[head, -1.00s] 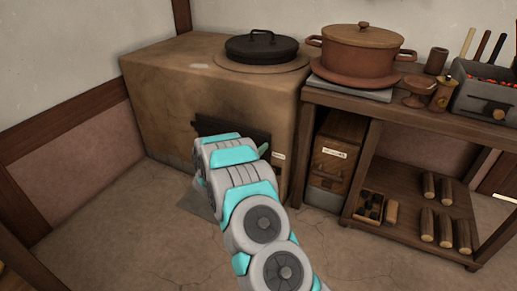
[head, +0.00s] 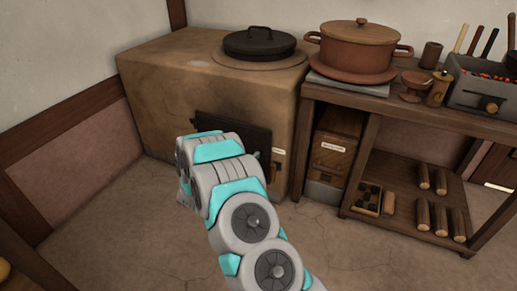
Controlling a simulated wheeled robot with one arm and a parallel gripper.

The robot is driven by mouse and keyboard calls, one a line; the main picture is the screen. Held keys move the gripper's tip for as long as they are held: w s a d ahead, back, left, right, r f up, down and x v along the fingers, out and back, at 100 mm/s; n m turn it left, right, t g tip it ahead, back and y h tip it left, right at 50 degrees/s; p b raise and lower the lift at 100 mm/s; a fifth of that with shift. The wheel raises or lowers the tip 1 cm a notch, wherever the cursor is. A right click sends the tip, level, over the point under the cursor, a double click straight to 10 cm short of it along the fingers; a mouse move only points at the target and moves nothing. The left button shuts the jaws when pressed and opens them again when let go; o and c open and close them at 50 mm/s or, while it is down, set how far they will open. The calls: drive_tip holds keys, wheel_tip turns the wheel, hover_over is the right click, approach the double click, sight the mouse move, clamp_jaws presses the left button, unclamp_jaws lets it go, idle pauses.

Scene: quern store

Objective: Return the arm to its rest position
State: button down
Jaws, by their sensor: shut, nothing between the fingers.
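My grey and turquoise arm (head: 228,190) rises from the bottom of the head view and bends over toward the left, in front of the clay stove (head: 150,95). Its far end shows left of the stove's dark door (head: 240,136). My gripper's fingers do not show; they are hidden behind or below the arm links. I see nothing carried by the arm.
A black lidded pan (head: 259,43) sits on the stove. The wooden bench (head: 420,109) at right bears a clay pot (head: 358,46), small vessels and a grey brazier (head: 485,85). Logs (head: 424,212) lie on its lower shelf. The floor (head: 120,235) at left is clear.

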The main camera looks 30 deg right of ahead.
drive_tip(key=v, duration=0.5)
drive_tip(key=shift+s+a, duration=0.1)
drive_tip(key=shift+s, duration=0.1)
